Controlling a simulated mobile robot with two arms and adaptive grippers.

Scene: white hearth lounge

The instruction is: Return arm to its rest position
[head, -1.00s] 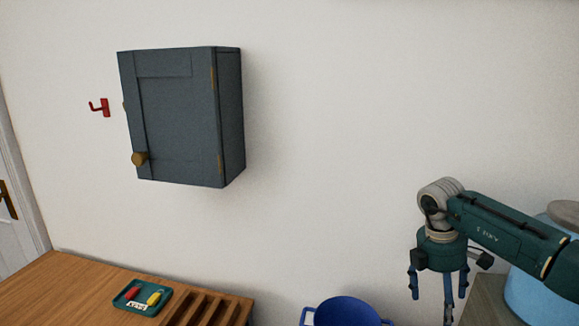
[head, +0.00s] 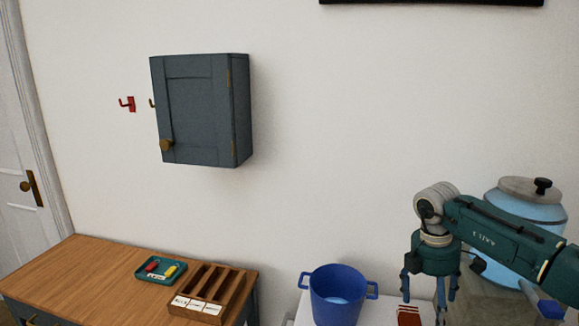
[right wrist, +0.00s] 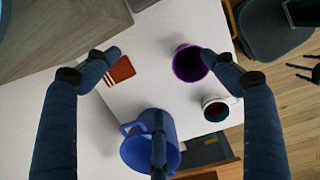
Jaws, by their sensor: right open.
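My right arm comes in from the right in the head view, bent at the wrist, with its right gripper (head: 428,292) pointing down. The gripper's fingers are spread open with nothing between them. In the right wrist view the open fingers (right wrist: 158,75) hang above a white surface (right wrist: 150,75). Below them are a blue pot (right wrist: 136,152), a purple cup (right wrist: 188,64) and a red-brown striped item (right wrist: 120,70). None of these appears gripped. My left gripper is in neither view.
A blue-grey wall cabinet (head: 195,110) is shut; red hook (head: 128,104) beside it. A wooden desk (head: 75,270) holds a green tray (head: 145,272) and slotted wooden box (head: 235,290). A light-blue lidded container (head: 500,215) stands close behind my right arm. A white mug (right wrist: 232,103) sits below.

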